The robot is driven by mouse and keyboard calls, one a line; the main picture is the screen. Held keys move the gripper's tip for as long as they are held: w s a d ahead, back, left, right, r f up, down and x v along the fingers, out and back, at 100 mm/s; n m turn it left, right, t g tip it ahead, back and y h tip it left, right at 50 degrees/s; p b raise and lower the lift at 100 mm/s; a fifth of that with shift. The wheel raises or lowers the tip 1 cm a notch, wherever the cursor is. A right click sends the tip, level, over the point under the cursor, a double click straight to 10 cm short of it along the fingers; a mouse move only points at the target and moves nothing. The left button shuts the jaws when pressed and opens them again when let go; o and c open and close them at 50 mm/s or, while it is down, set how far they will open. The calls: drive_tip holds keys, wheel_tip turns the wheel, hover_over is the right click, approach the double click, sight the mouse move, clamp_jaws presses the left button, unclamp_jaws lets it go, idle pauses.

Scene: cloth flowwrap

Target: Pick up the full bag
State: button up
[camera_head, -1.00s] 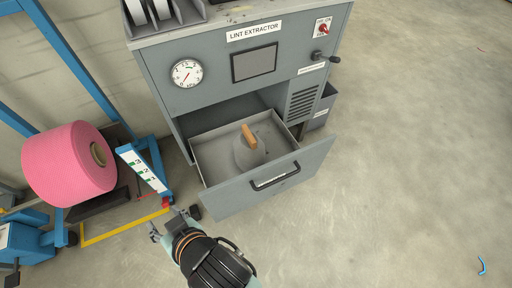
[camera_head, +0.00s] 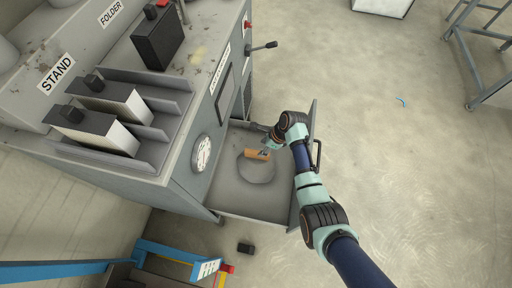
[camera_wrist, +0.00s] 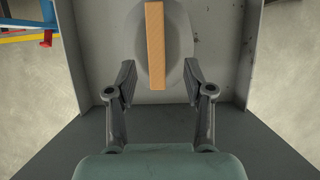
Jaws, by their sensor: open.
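The full bag (camera_head: 257,172) is a grey rounded bag with an orange-tan bar handle (camera_head: 257,154) on top. It sits in the open drawer (camera_head: 237,205) of the lint extractor. In the wrist view the bag (camera_wrist: 179,68) lies beyond my fingers, with its handle (camera_wrist: 155,45) pointing away from me. My gripper (camera_head: 267,147) is over the drawer, close to the handle. In the wrist view my gripper (camera_wrist: 159,80) is open, with one finger on each side of the handle's near end. I see gaps between the handle and both fingers.
The drawer's front panel (camera_head: 306,170) stands beside my arm. A rack (camera_head: 115,105) of dark-and-white boxes is at the upper left. The floor at the right is mostly clear.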

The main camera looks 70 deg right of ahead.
sight(258, 152)
drive_tip(key=shift+w+a+f, duration=0.1)
drive_tip(key=shift+w+f, duration=0.15)
drive_tip(key=shift+f, duration=0.45)
drive_tip(key=shift+w+a, duration=0.1)
drive_tip(key=b+x, duration=0.4)
drive_tip(key=x, duration=0.1)
drive_tip(key=shift+a, duration=0.15)
drive_tip(key=shift+f, duration=0.2)
clamp_jaws()
